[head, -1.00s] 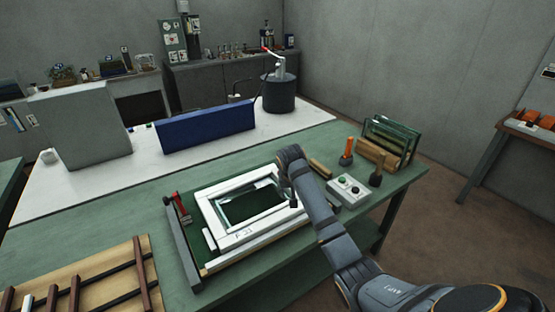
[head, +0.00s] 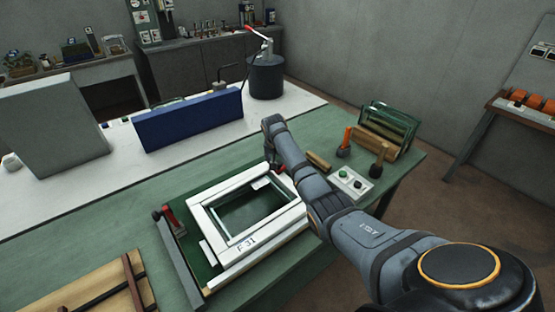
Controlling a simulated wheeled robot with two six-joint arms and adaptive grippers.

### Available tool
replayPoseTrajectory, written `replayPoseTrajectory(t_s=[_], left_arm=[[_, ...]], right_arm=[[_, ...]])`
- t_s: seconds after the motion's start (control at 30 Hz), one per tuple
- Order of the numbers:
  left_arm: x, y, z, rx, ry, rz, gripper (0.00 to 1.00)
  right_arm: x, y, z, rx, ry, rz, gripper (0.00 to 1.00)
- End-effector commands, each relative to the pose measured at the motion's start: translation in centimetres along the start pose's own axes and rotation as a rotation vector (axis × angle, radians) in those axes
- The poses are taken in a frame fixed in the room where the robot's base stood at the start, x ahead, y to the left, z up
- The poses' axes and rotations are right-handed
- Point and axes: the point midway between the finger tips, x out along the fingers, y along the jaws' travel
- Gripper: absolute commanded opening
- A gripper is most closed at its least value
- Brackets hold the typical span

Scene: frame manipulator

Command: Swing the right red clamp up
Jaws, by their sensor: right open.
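A white frame (head: 222,243) marked F 31 lies flat in a fixture on the green bench, with a dark green opening in its middle. The left red clamp (head: 172,219) stands at the fixture's left side. A small bit of red, the right clamp (head: 281,168), shows at the frame's far right corner, mostly hidden by my right arm. My right gripper (head: 271,163) is open and points down close beside this red part. I cannot tell whether they touch. My left gripper is not in view.
A rack of glass panes (head: 390,128) stands at the bench's right end. A blue box (head: 190,122) stands behind.

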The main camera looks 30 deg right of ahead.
Motion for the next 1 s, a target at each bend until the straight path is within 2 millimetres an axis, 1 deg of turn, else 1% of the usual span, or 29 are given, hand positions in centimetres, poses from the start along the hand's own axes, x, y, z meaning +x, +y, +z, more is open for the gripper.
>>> replayPoseTrajectory(t_s=[0.03,0.07,0.1,0.17,0.23,0.4,0.43,0.57,0.67,0.8,0.83,0.9,1.0], left_arm=[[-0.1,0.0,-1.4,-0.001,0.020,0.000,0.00],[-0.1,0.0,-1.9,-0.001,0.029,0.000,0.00],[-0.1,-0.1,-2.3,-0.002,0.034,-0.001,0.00],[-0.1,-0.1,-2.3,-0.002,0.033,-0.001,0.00],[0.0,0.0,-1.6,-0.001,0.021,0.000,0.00],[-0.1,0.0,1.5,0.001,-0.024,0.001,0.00],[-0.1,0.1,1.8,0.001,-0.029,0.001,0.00],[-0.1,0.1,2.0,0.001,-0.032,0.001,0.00],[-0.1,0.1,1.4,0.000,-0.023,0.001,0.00],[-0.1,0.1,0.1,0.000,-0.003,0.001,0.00],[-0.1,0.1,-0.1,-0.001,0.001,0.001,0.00],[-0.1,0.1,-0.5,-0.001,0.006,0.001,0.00],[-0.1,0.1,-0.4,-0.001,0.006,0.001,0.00]], right_arm=[[0.5,0.0,0.0,0.000,-0.001,0.001,0.53],[0.8,0.0,0.0,0.000,-0.001,0.000,0.53],[1.0,0.0,0.0,0.000,-0.001,0.000,0.53],[1.3,0.0,0.0,0.000,0.001,0.000,0.53],[1.4,0.0,0.0,-0.001,0.001,0.000,0.53],[1.5,0.0,0.0,-0.001,0.001,0.000,0.53],[1.5,0.0,0.0,-0.001,0.001,0.000,0.53],[1.5,0.0,0.0,-0.001,0.001,0.000,0.36],[1.5,0.0,0.0,-0.001,0.001,0.000,0.22],[1.4,0.0,0.0,-0.001,0.001,0.000,0.03],[1.4,0.0,0.0,-0.001,0.001,0.000,0.00],[1.4,0.0,0.0,-0.001,0.001,0.000,0.00],[1.4,0.0,0.0,-0.001,0.001,0.000,0.00]])
